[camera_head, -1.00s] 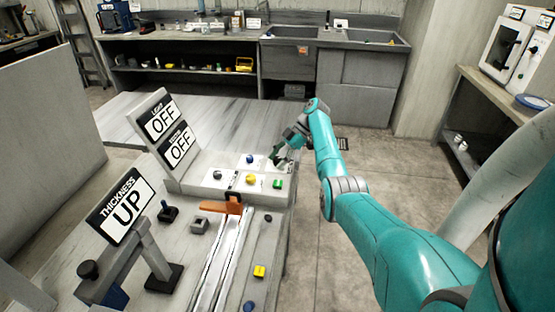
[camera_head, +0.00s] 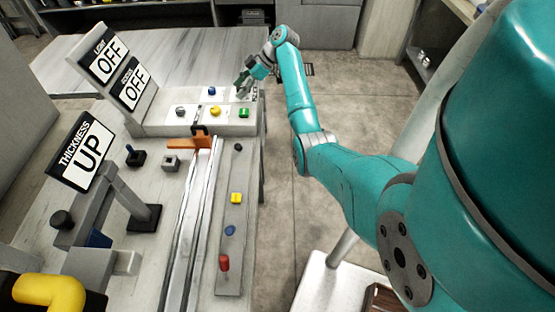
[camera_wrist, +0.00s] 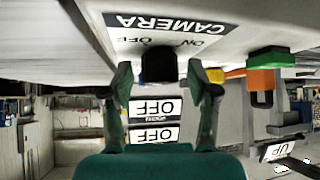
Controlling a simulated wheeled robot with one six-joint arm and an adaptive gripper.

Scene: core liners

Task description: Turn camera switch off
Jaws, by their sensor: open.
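The camera switch (camera_wrist: 158,66) is a dark knob under a white label reading CAMERA, with OFF and ON marks, upside down in the wrist view. Its setting is not clear. My gripper (camera_wrist: 159,82) is open, with one green finger on each side of the knob; I cannot tell whether they touch it. In the head view my gripper (camera_head: 243,83) is at the far right end of the raised white panel (camera_head: 165,124) and hides the switch. Two signs on the panel read OFF: the upper sign (camera_head: 105,54) and the lower sign (camera_head: 135,84).
Blue (camera_head: 211,91), yellow (camera_head: 215,111) and green (camera_head: 244,112) buttons sit on the panel close to my gripper. An orange part (camera_head: 190,142) lies before it on the rail. The thickness sign (camera_head: 82,152) reads UP. Floor (camera_head: 330,120) right of the bench is clear.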

